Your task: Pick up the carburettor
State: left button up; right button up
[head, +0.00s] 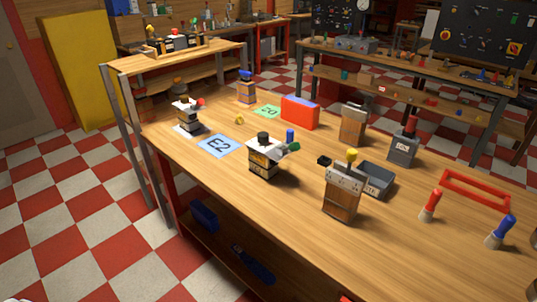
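I cannot tell for certain which thing is the carburettor. One candidate is a squat silver and cream device (264,160) with a black round cap and a green part sticking out at its right; it stands upright mid-table. A similar device (187,117) with a black top and a red knob stands on a white base at the table's left end. Both stand on the wooden workbench (285,215). Neither of my grippers is in view, and nothing is seen touching either device.
A blue card marked E2 (220,146) and a green card (267,111) lie flat. Nearby stand a red box (299,112), a grey bin (374,180), two wood-and-metal blocks (342,190) and a grey canister (403,147). Brushes (500,232) and a red frame (474,188) are at right. The front edge is mostly clear.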

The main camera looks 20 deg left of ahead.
aim_at(264, 159)
jog(key=j, duration=0.85)
jog(key=i+j, duration=0.15)
jog(key=j, duration=0.75)
jog(key=z, duration=0.05)
